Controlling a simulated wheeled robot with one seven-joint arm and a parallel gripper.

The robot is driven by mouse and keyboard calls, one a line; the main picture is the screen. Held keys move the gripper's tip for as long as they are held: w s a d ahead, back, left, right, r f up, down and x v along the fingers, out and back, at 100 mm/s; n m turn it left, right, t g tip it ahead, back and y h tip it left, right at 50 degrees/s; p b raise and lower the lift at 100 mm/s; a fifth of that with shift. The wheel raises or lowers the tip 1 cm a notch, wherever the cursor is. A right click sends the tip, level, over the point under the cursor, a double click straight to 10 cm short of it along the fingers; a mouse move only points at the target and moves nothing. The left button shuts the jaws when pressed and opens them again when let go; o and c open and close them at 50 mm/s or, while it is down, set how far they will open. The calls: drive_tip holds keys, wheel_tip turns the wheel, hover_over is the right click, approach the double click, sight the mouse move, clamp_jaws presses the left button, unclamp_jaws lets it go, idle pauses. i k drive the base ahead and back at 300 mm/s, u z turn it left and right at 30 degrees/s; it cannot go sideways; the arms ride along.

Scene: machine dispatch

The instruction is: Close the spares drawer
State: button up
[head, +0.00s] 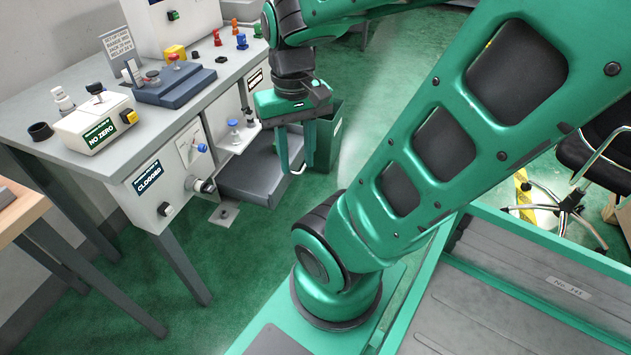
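The drawer's far inside is partly hidden.
A dark green bin (328,140) is behind my gripper. The "CLOGGED" unit (150,190) with knobs is left of the drawer. Fixtures crowd the bench (75,85). Open green floor (400,60) lies beyond.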

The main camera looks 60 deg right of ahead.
sight(255, 176)
drive_tip(key=k, duration=0.35)
drive_tip(key=z, duration=1.05)
drive_tip(key=i, duration=1)
drive_tip(key=z, duration=0.1)
drive_tip(key=k, duration=1.25)
drive_tip(key=u, duration=0.35)
drive_tip(key=i, duration=0.3)
